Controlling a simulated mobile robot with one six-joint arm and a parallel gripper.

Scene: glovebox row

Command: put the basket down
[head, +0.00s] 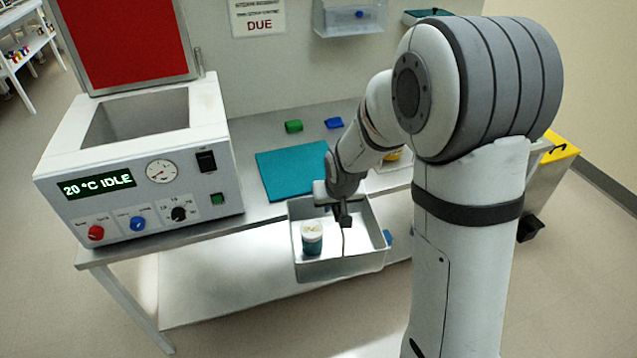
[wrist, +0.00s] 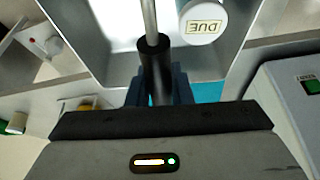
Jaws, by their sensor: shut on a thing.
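The basket (head: 340,268) is a grey open metal tray with a thin upright handle. It appears at the front edge of the bench, overlapping it in the head view; I cannot tell its exact height. My gripper (head: 345,218) is above it, shut on the handle. In the wrist view my gripper (wrist: 158,92) closes around the handle's black grip (wrist: 153,58). A jar (head: 312,240) with a white lid and blue-green body stands inside the basket; its lid reads DUE in the wrist view (wrist: 204,24). The basket looks roughly level.
A teal mat (head: 285,172) lies on the bench behind the basket. A yellow-topped bin (head: 560,147) stands right.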

